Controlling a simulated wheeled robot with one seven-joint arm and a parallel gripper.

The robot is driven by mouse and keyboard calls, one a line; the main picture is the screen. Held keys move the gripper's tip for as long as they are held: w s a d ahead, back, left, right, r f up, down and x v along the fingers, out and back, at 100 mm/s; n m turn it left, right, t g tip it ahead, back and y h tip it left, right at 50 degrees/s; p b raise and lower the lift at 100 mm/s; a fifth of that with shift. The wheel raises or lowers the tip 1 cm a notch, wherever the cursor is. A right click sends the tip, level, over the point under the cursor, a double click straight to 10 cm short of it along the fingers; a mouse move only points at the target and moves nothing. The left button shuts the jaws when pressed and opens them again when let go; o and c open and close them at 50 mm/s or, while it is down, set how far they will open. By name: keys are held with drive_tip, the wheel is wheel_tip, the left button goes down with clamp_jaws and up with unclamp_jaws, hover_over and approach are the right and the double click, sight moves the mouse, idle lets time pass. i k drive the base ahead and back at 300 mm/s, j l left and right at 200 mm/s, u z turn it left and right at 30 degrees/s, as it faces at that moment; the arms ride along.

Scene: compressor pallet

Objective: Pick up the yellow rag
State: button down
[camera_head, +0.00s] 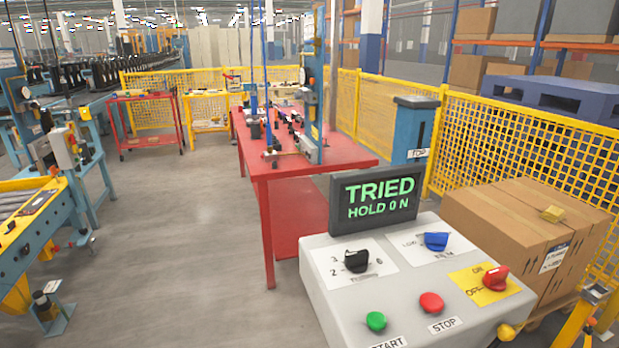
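The box stands behind and to the right of a grey control console (400,275). I cannot make out my gripper in this view.
The console has a screen (375,199), knobs and buttons. A red table (345,157) with parts stands behind it. Yellow mesh fence (520,135) runs behind the box. A roller conveyor (25,215) is at the left. Grey floor (190,230) lies open between.

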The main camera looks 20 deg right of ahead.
sight(553, 214)
drive_tip(key=z, duration=1.5)
